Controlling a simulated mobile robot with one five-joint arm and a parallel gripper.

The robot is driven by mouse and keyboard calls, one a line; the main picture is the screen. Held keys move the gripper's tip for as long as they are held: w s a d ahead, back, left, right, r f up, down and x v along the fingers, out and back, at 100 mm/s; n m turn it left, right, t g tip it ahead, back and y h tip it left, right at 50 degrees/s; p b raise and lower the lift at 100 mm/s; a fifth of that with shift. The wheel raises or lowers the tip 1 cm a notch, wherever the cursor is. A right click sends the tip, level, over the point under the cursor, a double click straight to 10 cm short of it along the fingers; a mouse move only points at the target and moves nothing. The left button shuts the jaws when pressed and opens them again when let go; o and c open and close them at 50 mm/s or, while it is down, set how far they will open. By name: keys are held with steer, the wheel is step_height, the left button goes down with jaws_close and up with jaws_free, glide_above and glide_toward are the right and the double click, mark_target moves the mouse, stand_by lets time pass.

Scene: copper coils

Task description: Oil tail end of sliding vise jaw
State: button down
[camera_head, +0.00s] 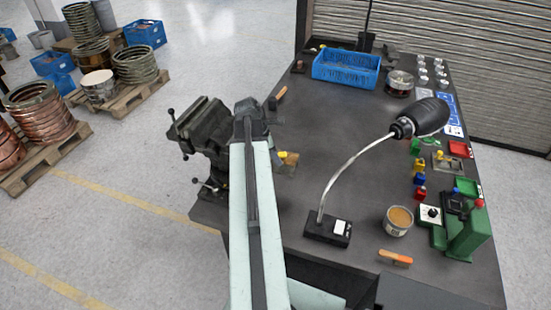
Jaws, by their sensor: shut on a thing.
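The dark grey-green bench vise (203,128) is at the left edge of the workbench (330,120), with its handle bars sticking out to the left. My pale green arm reaches up from the bottom of the picture. Its dark end, my gripper (250,112), is just right of the vise and overlaps its right side in the picture. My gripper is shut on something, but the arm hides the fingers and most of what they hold. A small yellow-tipped piece (281,155) shows just right of the arm. I cannot tell if it is held. The vise's right part is hidden.
A black lamp (422,117) on a bent silver stem rises from a black base (328,229) right of my arm. A tin (398,221) of brown stuff and an orange-handled tool (395,257) are nearby. A blue crate (346,69) stands at the back. The bench middle is clear.

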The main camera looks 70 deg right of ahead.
steer(key=shift+w+d, duration=0.2)
steer(key=shift+d, duration=3.1)
steer(key=shift+a+r, duration=0.1)
steer(key=shift+r, duration=0.05)
step_height(320, 180, up, 6)
steer(key=p, duration=0.6)
step_height(320, 180, up, 3)
steer(key=p, duration=0.3)
